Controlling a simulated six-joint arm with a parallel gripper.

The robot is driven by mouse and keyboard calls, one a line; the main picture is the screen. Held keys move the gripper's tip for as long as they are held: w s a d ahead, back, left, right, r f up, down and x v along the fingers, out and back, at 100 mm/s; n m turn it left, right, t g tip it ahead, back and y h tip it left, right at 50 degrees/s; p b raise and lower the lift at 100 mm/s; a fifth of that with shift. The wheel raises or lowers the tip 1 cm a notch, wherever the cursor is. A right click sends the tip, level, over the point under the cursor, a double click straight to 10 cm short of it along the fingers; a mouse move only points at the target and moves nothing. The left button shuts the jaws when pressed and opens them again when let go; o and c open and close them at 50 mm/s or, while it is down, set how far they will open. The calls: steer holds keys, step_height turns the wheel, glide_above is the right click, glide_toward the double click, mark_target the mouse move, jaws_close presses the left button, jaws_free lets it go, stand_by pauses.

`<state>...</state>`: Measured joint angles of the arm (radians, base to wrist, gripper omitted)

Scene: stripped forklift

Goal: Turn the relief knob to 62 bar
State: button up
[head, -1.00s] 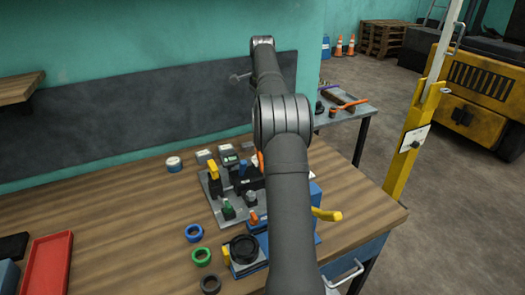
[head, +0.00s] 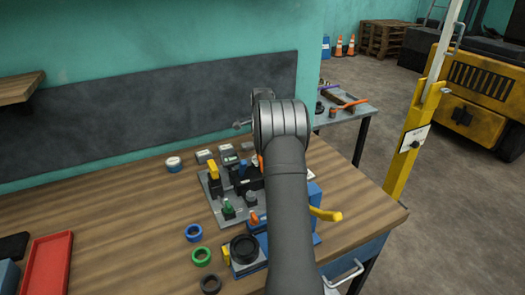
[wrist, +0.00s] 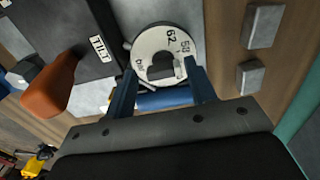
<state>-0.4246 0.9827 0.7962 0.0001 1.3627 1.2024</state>
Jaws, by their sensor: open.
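In the wrist view a round white dial (wrist: 148,42) carries dark print, including "62", "bar" and another number that I cannot read surely. A dark block (wrist: 160,66) sits at its middle, and I cannot tell whether it is the relief knob's grip or a pointer. My gripper (wrist: 160,68) is open, with its two blue fingers to either side of the dial's near part. Contact is not clear. A blue rounded part (wrist: 165,99) shows between the fingers, nearer the palm. In the head view my arm hides the gripper and the dial.
An orange lever (wrist: 52,88) stands left of the dial beside a "TILT" label (wrist: 101,48). Grey blocks (wrist: 264,26) lie to the right.

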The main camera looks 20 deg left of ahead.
steer(key=shift+f, duration=0.1)
steer(key=c, duration=0.8)
